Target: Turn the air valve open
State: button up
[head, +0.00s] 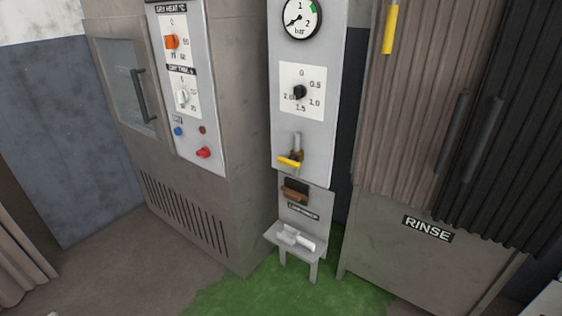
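The air valve (296,156) sits low on the grey upright panel in the middle of the head view. It has a brass-coloured body on a short vertical pipe. Its yellow lever (289,162) points left, roughly level and across the pipe. Above it on the same panel are a black regulator knob (299,92) on a white scale and a round bar gauge (300,17) with a green sector. The gauge needle points to the lower left, near the low end. My gripper is not in view.
Below the valve are a brown holder (295,191) and a small shelf (281,237) bearing a whitish tool (296,238). A drying cabinet (239,130) stands left, with knobs and buttons. The RINSE cabinet (410,260) with hanging strips stands right. Green floor (290,296) lies in front.

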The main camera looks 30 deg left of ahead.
aim_at(290, 162)
jog(key=u, duration=1.65)
jog(key=k, duration=0.35)
jog(key=u, duration=0.75)
jog(key=k, duration=0.8)
jog(key=u, duration=0.25)
jog(key=i, duration=1.05)
jog(key=z, duration=0.9)
jog(key=i, duration=0.6)
jog(key=z, duration=0.15)
